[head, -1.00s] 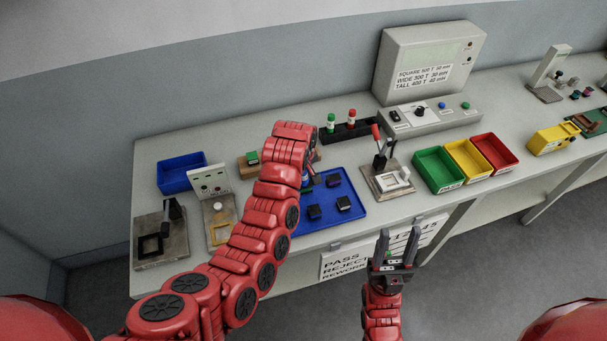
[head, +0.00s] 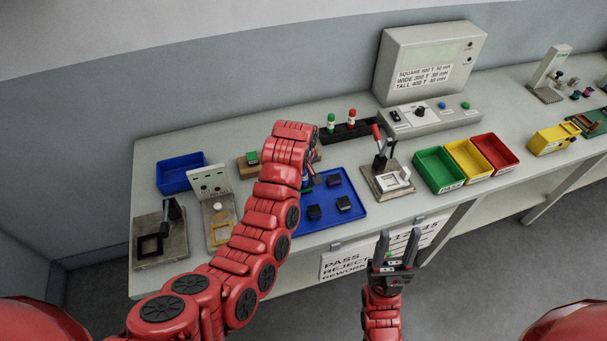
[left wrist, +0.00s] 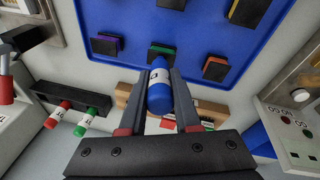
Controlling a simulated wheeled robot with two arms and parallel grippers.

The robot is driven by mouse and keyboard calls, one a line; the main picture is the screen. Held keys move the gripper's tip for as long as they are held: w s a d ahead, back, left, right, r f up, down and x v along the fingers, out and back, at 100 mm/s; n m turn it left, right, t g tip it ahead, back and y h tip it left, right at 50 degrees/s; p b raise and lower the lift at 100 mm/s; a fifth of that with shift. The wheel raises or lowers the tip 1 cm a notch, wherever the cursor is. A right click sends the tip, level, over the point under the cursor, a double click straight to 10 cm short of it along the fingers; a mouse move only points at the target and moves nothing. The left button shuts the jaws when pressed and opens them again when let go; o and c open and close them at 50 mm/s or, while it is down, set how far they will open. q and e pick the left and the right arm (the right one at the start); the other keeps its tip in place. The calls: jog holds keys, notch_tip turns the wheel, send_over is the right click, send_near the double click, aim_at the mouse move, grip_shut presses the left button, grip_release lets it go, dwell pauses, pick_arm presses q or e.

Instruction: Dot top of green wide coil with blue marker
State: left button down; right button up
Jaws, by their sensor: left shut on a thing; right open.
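My left gripper (left wrist: 160,105) is shut on the blue marker (left wrist: 159,92), which has a white label. A dark coil with a green edge (left wrist: 160,50) lies on the blue tray just beyond the marker in the left wrist view. I cannot tell whether marker and coil touch. In the head view my left arm hides most of the left gripper and that coil; a bit of blue marker (head: 305,179) shows beside the arm. My right gripper (head: 396,245) is open and empty in front of the table.
The blue tray (head: 349,211) holds several other dark coils. A black rack (head: 368,128) with green and red markers stands behind it. A lever press (head: 387,178) stands right of the tray, then green, yellow and red bins (head: 466,160). Fixtures and a blue bin (head: 181,173) stand left.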

pick_arm(q)
jog(key=shift+s, duration=0.1)
jog(key=shift+r, duration=3.5)
